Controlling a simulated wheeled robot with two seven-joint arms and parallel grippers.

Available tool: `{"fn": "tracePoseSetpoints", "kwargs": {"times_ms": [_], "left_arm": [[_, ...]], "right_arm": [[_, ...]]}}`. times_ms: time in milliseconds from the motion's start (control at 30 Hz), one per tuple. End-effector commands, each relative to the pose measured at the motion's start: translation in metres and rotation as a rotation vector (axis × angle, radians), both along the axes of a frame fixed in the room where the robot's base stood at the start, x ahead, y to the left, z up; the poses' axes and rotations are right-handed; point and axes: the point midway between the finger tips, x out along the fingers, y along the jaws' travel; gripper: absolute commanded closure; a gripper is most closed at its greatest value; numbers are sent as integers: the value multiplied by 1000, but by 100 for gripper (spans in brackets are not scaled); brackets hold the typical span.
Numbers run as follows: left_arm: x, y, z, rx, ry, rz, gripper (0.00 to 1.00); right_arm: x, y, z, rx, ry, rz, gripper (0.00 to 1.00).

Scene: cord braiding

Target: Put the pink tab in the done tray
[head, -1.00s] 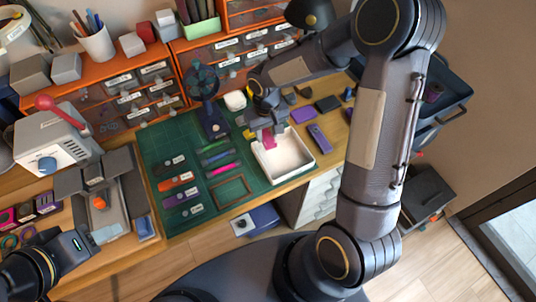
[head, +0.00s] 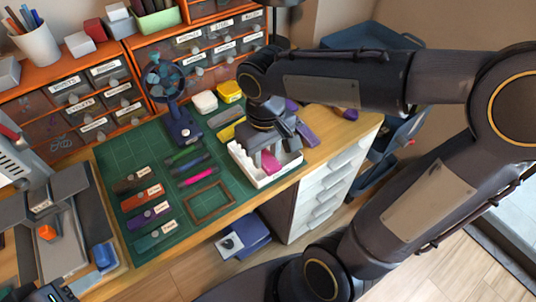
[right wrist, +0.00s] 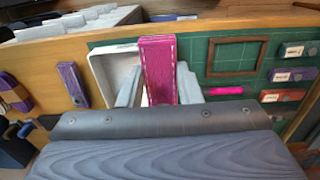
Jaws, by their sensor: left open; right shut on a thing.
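The pink tab (head: 270,163) is a stitched flat piece held upright between the fingers of my right gripper (head: 267,158). In the right wrist view the tab (right wrist: 158,70) stands between the two grey fingers (right wrist: 159,88) and covers part of the white tray (right wrist: 101,65). In the head view the tab is over or inside the white tray (head: 263,184) at the mat's right edge; I cannot tell whether it touches the tray floor. My left gripper (head: 60,292) shows only partly at the bottom left corner, away from the tab and tray.
The green mat (head: 120,158) carries a row of labelled tabs (head: 143,196), pens (head: 197,174), a brown frame (head: 210,202) and a small fan (head: 166,85). Orange drawer units (head: 70,92) line the back. A grey machine (head: 65,225) stands left. Purple pieces lie right of the tray.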

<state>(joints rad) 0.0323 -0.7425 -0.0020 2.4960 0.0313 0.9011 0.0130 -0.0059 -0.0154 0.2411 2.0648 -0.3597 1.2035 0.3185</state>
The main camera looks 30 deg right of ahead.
Motion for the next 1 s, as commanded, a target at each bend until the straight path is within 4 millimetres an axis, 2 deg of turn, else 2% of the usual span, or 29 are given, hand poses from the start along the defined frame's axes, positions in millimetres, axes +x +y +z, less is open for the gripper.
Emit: {"fn": "tracePoseSetpoints", "kwargs": {"times_ms": [100, 200, 400, 567, 800, 1000], "left_arm": [[0, 0, -3, 0, 0, 0, 53], [0, 0, -8, 0, 0, 0, 53], [0, 0, -11, 0, 0, 0, 53], [0, 0, -12, 0, 0, 0, 53], [0, 0, -20, 0, 0, 0, 53], [0, 0, -19, 0, 0, 0, 53]], "right_arm": [[24, -19, -16, 0, 5, -4, 93], [36, -27, -38, 0, 5, -2, 93], [53, -38, -59, 0, 0, 0, 93], [57, -42, -66, 0, 0, 0, 93], [61, -44, -99, 0, 2, 0, 93], [61, -44, -102, 0, -1, 0, 93]]}}
